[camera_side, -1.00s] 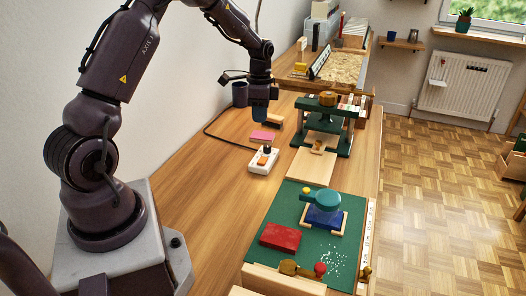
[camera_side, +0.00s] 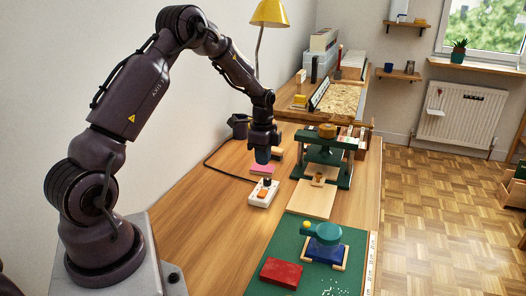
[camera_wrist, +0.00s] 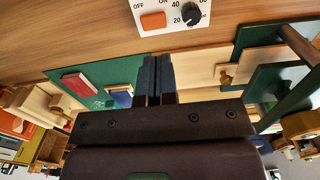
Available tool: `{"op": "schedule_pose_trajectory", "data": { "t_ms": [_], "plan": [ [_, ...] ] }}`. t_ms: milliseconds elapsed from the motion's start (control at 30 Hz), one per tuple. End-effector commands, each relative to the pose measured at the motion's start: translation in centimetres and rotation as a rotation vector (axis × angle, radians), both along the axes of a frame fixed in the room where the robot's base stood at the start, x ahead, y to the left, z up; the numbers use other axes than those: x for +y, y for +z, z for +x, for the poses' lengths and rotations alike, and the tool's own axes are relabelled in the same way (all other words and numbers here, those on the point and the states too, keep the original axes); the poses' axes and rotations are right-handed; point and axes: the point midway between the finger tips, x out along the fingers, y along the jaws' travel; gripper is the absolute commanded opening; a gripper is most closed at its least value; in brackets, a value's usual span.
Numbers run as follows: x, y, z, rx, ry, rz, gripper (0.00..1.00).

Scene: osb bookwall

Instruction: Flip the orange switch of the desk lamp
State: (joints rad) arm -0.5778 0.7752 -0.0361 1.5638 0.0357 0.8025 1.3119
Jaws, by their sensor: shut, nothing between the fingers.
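The orange switch (camera_side: 262,194) sits on a white control box (camera_side: 258,201) with a dark dial (camera_side: 267,182) beside it. In the wrist view the orange switch (camera_wrist: 153,21) lies at the top edge, with "OFF" to its left and "ON" to its right, and the dial (camera_wrist: 196,15) is on its right. I cannot tell which way the switch is tilted. The desk lamp's yellow shade (camera_side: 270,13) shows at the top on a thin stem. My gripper (camera_side: 263,156) points down above and slightly behind the box, apart from it. Its fingers (camera_wrist: 157,62) are shut and empty.
A black cord (camera_side: 212,160) runs from the box toward the wall. A pink block (camera_side: 262,170) lies just behind the box. A green press (camera_side: 325,155) stands at right, and a green mat (camera_side: 300,242) with a red book (camera_side: 281,272) lies in front. Bare wood lies left of the box.

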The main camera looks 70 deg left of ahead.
Motion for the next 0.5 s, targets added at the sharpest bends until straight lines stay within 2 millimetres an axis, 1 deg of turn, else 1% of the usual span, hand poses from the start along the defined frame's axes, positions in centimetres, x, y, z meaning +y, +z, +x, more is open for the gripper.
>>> {"op": "schedule_pose_trajectory", "data": {
  "t_ms": [33,200,300,400,500],
  "plan": [
    [-0.1,-1.4,-0.1,0.005,0.0,-0.004,0.0],
    [-0.1,-5.0,0.0,0.004,-0.002,-0.002,0.0],
    [-0.1,-6.7,0.0,0.003,-0.002,-0.001,0.0],
    [0.0,-7.9,0.0,0.001,-0.002,0.0,0.0],
    [0.0,-8.8,0.0,0.001,-0.001,0.0,0.0]
  ]
}}
